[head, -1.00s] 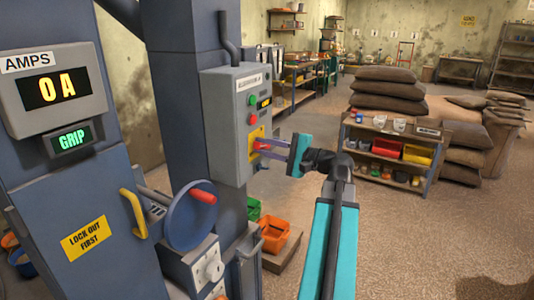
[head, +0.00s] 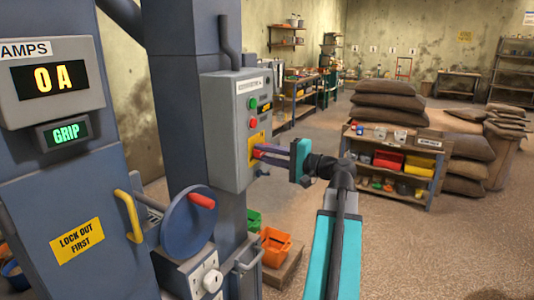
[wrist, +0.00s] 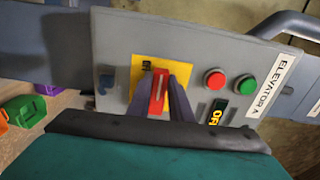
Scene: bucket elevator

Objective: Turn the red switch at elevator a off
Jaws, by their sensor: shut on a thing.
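The elevator A control box (head: 225,150) is a grey box on the blue column, and its label reads "ELEVATOR A" in the wrist view (wrist: 270,75). Its red switch (wrist: 158,92) is a narrow handle on a yellow plate (wrist: 147,67). In the wrist view the handle runs nearly along the picture's vertical. A small display (wrist: 215,115) shows amber letters that look like "OFF".
Red (wrist: 214,78) and green (wrist: 246,84) buttons sit beside the switch. A handwheel (head: 188,222) and yellow handle (head: 130,215) stand out from the nearer column. A low shelf (head: 430,195) stands to the right.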

